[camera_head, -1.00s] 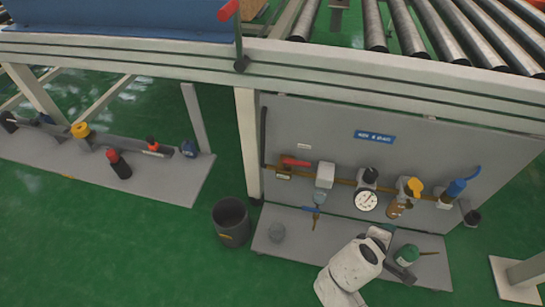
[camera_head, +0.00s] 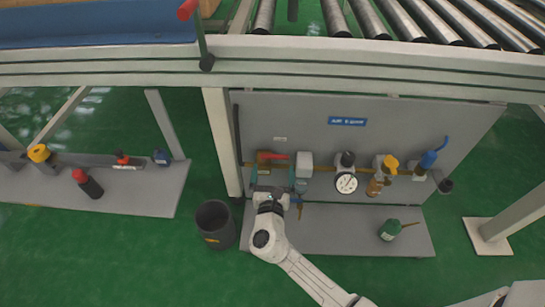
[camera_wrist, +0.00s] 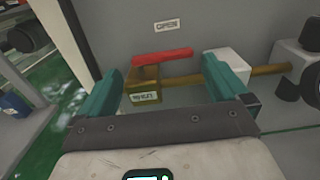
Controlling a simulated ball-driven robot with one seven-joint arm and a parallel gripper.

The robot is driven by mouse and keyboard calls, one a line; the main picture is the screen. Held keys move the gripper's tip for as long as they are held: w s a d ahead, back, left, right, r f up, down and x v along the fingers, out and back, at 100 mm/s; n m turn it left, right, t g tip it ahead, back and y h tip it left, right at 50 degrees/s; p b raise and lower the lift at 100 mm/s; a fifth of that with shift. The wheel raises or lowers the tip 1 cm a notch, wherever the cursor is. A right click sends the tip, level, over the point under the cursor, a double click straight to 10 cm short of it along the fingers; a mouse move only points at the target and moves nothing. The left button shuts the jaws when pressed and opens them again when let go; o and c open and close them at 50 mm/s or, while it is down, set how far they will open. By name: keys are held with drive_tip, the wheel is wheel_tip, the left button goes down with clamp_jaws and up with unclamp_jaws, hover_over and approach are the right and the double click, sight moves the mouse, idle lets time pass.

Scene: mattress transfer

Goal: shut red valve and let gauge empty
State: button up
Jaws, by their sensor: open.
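The red valve handle (camera_head: 273,156) lies level along the brass pipe at the left of the grey panel. In the wrist view the red handle (camera_wrist: 162,56) sits on a brass valve body (camera_wrist: 143,88) with a small label, under an OPEN sign (camera_wrist: 166,24). The white-faced gauge (camera_head: 346,183) is on the same pipe to the right; its needle is too small to read. My gripper (camera_head: 273,170) is open in front of the valve. In the wrist view its teal fingers (camera_wrist: 165,88) stand either side of the valve body, and none visibly grips the handle.
A white box (camera_head: 305,166) sits on the pipe just right of the valve. A yellow knob (camera_head: 390,163) and a blue handle (camera_head: 428,159) are farther right. A green can (camera_head: 390,230) stands on the shelf (camera_head: 340,235). A dark bin (camera_head: 214,225) stands left.

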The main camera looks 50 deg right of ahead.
sight(275, 158)
drive_tip(key=b+x, duration=0.1)
drive_tip(key=x, duration=0.6)
drive_tip(key=shift+s+b, duration=0.1)
drive_tip(key=shift+b, duration=0.25)
drive_tip(key=shift+c, duration=0.3)
drive_tip(key=c, duration=1)
